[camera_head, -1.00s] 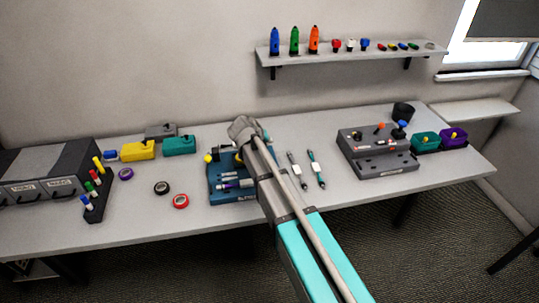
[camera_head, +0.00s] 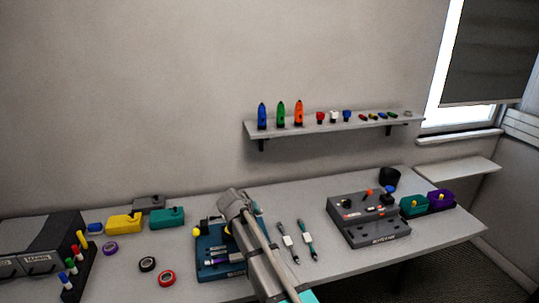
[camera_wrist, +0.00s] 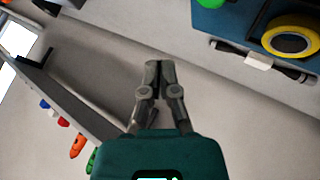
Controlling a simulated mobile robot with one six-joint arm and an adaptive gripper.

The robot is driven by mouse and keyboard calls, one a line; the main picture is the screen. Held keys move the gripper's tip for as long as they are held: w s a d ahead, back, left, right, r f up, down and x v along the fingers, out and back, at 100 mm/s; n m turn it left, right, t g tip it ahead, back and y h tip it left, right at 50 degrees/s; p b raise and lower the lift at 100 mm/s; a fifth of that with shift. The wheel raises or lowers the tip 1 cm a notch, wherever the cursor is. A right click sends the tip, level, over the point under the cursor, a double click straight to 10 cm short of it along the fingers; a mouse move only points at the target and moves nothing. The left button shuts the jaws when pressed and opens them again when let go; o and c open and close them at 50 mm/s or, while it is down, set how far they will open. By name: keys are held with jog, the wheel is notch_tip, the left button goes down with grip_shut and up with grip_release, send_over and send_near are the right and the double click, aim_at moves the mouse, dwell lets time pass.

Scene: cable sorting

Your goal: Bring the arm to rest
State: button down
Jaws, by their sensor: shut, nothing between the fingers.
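My gripper (camera_wrist: 158,75) is shut and empty in the wrist view, its two fingertips together. It is over the back part of the desk, with bare wall and desk surface around it. In the head view my arm reaches up from the lower right over the desk and covers part of a blue tool tray (camera_head: 212,238); my fingers are hidden there behind the arm. The tray also shows at the top right of the wrist view (camera_wrist: 228,22), with a yellow tape roll (camera_wrist: 290,36) in it.
A wall shelf (camera_head: 340,127) holds several small coloured items. Two pen-like tools (camera_head: 289,242) lie right of my arm. A grey control box (camera_head: 366,220) and teal (camera_head: 414,207) and purple (camera_head: 440,201) bins stand at right. Tape rolls (camera_head: 148,264) and a marker rack (camera_head: 80,272) are at left.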

jog(key=s+d+f+m+g+y, duration=0.1)
jog(key=s+d+g, duration=0.3)
jog(key=s+d, duration=0.7)
jog(key=s+d+f+m+g+y, duration=0.1)
jog(key=s+d+f+g+y, duration=0.2)
jog(key=s+d, duration=0.9)
jog(key=shift+s+d+f+m+g+y, duration=0.15)
jog(key=shift+s+f+m+g+y, duration=0.25)
jog(key=shift+s+f, duration=0.6)
jog(key=shift+s+r, duration=0.1)
jog(key=shift+r, duration=0.1)
